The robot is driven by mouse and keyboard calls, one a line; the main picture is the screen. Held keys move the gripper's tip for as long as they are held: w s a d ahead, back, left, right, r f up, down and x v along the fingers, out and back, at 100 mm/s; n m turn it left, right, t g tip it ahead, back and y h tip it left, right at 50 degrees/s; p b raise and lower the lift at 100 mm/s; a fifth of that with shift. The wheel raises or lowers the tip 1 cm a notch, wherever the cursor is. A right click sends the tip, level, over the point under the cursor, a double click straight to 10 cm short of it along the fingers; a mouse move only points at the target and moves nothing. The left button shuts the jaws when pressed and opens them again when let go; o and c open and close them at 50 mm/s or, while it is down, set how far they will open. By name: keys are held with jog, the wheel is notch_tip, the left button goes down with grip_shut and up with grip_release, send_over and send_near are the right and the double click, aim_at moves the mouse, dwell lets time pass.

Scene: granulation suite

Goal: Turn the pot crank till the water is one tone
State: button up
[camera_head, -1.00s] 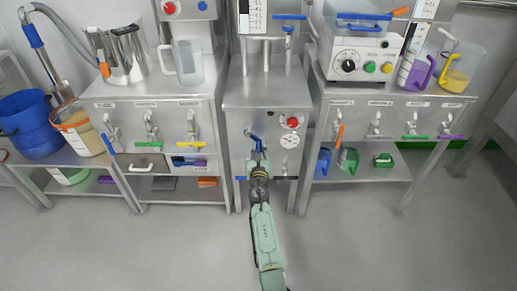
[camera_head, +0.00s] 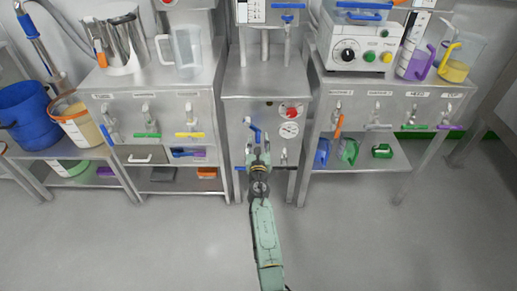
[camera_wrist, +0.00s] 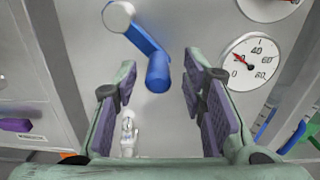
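A blue crank (camera_head: 255,131) sits on the front of the central steel cabinet. In the wrist view the crank (camera_wrist: 146,45) runs from a round pale hub at upper left to a thick blue grip at lower right. My gripper (camera_head: 259,151) is just in front of and below it in the head view. In the wrist view my gripper (camera_wrist: 160,65) is open, with one padded finger on each side of the blue grip. Gaps show between the grip and both fingers; the depth between them is hard to tell. No pot interior or water linked to this crank is visible.
A dial gauge (camera_wrist: 252,62) is right of the crank, below a red knob (camera_head: 291,111). A small tap (camera_wrist: 128,130) is low on the panel. Side benches (camera_head: 150,100) with several taps flank the cabinet. The grey floor in front is clear.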

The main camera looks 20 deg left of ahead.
jog(key=shift+v, duration=2.85)
jog(key=shift+r, duration=0.1)
jog(key=shift+a, duration=0.1)
